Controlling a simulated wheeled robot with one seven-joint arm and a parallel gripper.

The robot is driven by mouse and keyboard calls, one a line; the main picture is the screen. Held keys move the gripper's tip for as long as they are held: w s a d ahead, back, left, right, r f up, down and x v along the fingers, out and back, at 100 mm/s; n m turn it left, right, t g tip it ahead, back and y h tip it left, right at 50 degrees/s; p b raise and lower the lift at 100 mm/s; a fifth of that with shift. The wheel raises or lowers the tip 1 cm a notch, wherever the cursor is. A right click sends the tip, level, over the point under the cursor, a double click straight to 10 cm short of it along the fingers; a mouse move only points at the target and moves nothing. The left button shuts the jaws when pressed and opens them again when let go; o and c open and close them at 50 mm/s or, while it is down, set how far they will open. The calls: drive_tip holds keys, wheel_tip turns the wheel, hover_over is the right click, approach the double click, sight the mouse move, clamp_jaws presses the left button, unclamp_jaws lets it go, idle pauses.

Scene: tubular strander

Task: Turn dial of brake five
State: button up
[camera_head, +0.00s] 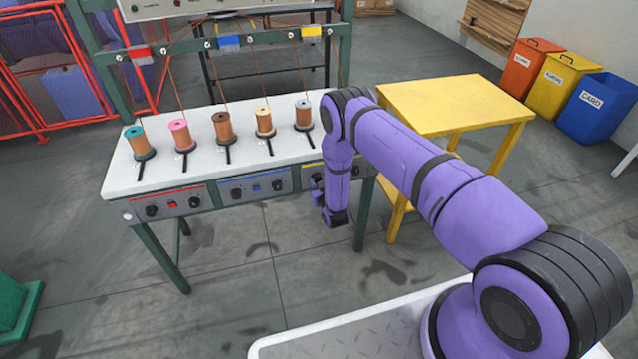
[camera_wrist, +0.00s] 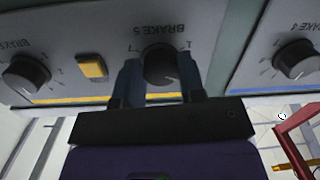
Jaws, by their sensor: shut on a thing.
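In the wrist view, the black dial of brake five (camera_wrist: 160,64) sits on a grey panel under the upside-down label "BRAKE 5". My gripper (camera_wrist: 160,82) has its two blue-grey fingers on either side of this dial, shut on it. The dial's lower part is hidden by the fingers and the gripper body. In the head view, my gripper (camera_head: 322,190) is at the right end of the strander's front panel, and my arm hides the dial there.
The wrist view shows a yellow rocker switch (camera_wrist: 92,67), another brake dial (camera_wrist: 27,74) at left and the brake 4 dial (camera_wrist: 294,62) at right. In the head view, several spools stand on the white strander table (camera_head: 185,175). A yellow table (camera_head: 455,100) stands close on the right.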

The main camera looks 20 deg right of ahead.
drive_tip(key=n+h, duration=0.1)
drive_tip(key=n, duration=0.9)
drive_tip(key=shift+n, duration=0.3)
idle(0.4)
drive_tip(key=o, duration=0.9)
drive_tip(key=shift+h, duration=0.3)
drive_tip(key=shift+r, duration=0.1)
drive_tip(key=shift+s, duration=0.1)
drive_tip(key=s, duration=1)
drive_tip(key=shift+s+a+r, duration=0.2)
drive_tip(key=shift+s+r, duration=0.15)
